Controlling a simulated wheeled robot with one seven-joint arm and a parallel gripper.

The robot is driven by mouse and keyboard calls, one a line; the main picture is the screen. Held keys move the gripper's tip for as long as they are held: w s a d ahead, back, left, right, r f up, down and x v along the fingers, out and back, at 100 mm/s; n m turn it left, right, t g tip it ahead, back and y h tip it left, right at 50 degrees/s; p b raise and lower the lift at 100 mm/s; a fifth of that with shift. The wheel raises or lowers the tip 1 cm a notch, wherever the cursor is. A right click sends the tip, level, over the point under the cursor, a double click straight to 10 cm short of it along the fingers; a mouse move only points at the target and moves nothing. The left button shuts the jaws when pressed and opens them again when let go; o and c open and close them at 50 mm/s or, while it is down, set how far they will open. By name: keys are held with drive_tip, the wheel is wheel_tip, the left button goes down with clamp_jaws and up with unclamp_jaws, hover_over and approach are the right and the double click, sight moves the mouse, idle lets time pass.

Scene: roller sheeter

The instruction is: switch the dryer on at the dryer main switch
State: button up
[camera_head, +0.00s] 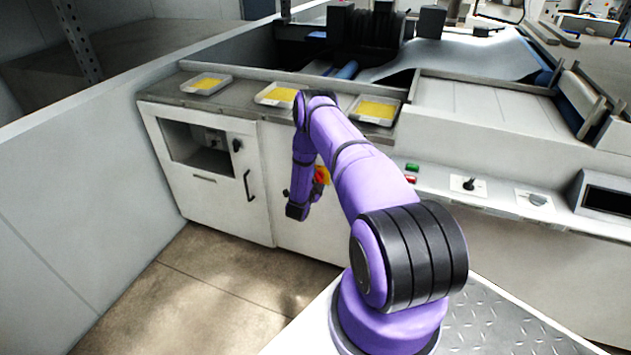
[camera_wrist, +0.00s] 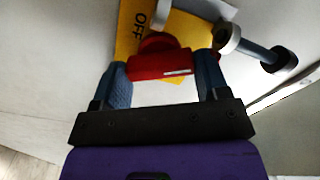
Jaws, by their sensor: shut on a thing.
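The dryer main switch shows in the wrist view as a red handle (camera_wrist: 160,62) on a yellow plate (camera_wrist: 128,38). The word "OFF" is readable on the plate; the rest of the plate is partly covered. My gripper (camera_wrist: 163,72) is shut on the red handle, one finger on each side. In the head view the yellow-and-red switch (camera_head: 322,176) sits on the white cabinet front, partly hidden by my purple arm. My gripper's fingers are hard to make out in that view.
A grey rod with a round metal end (camera_wrist: 229,38) stands close beside my right finger. A cabinet door with a black handle (camera_head: 249,186) is left of the switch. Trays with yellow contents (camera_head: 206,84) stand on the ledge above. Floor (camera_head: 215,285) is clear below.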

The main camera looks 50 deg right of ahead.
drive_tip(key=m, duration=0.5)
drive_tip(key=shift+f+m, duration=0.15)
drive_tip(key=shift+m, duration=0.15)
drive_tip(key=shift+a, duration=0.1)
idle(0.3)
drive_tip(key=o, duration=0.9)
drive_tip(key=shift+o, duration=0.2)
drive_tip(key=v, duration=1)
drive_tip(key=shift+s+a, duration=0.2)
drive_tip(key=shift+a, duration=0.1)
